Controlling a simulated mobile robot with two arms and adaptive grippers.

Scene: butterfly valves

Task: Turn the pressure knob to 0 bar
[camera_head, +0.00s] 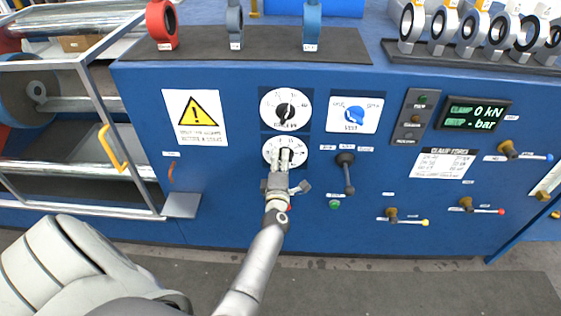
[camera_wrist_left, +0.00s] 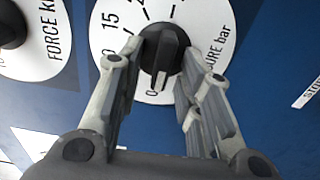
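The pressure knob is black, on a white dial marked in bar on the blue panel. In the left wrist view the knob (camera_wrist_left: 163,50) sits between my fingertips; the "0" is just below it. Which mark it points at is unclear. In the head view the pressure dial (camera_head: 268,143) is the lower of two, partly covered by my gripper. My left gripper (camera_head: 286,158) has its fingers apart on either side of the knob, with narrow gaps to its ridge; contact is unclear. The fingers also show in the left wrist view (camera_wrist_left: 161,58). My right gripper is not seen.
The force dial (camera_head: 285,109) is just above. A blue knob (camera_head: 354,115) and a black lever (camera_head: 347,174) are to the right. The display (camera_head: 473,115) shows 0 kN and a dash for bar. A metal-framed guard (camera_head: 85,120) stands at the left.

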